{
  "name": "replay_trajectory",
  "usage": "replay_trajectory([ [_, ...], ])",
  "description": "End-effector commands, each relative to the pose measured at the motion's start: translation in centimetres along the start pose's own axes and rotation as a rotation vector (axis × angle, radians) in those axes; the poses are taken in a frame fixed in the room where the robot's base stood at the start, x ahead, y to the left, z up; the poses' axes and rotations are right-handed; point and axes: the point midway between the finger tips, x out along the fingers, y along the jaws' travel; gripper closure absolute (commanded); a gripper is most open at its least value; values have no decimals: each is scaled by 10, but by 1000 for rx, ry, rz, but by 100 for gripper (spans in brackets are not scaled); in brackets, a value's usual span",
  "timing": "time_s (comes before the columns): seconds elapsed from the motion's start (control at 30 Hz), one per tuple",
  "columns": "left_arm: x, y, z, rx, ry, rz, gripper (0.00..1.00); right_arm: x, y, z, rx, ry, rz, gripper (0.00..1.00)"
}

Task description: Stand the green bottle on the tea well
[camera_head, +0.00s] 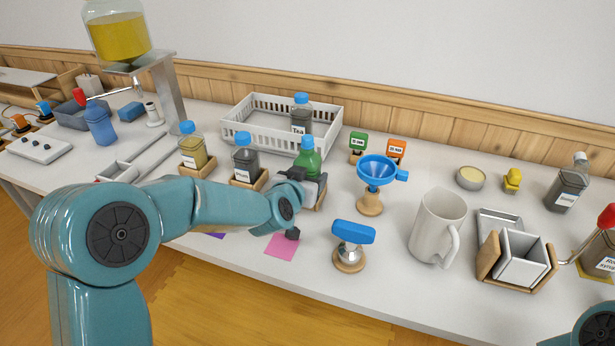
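The green bottle (308,158), with a blue cap, stands upright right of the middle of the row of bottles. My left gripper (304,182) is at its lower front and hides its base. I cannot tell whether the fingers are closed on it. A wooden well (320,198) shows in part behind the gripper, under or just beside the bottle; any label on it is hidden. A dark bottle labelled Tea (300,118) stands in the white basket (262,138) behind. Part of my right arm shows at the bottom right corner; its gripper is out of view.
A yellow bottle (192,148) and a dark bottle (246,162) stand in wooden wells to the left. A blue funnel (376,170) on a stand, a blue-handled stamp (352,238) and a white mug (437,226) are close on the right. A pink card (282,246) lies in front.

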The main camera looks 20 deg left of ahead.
Motion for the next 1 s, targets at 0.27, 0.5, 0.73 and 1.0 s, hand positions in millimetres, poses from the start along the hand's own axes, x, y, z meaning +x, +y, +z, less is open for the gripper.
replay_trajectory([
  [0.27, 1, 0, 3, 0, 3, -1, 81, 3, 1, 0, 0, 0, 0, 57],
  [0.5, 2, 0, 5, 0, 3, -1, 81, 6, 2, 0, 0, 0, 0, 57],
  [0.73, 2, 0, 6, 0, 3, -1, 81, 6, 2, 0, 0, 0, 0, 57],
  [1.0, 2, 0, 6, 0, 2, 0, 7, 6, 2, 0, 0, 0, 0, 57],
])
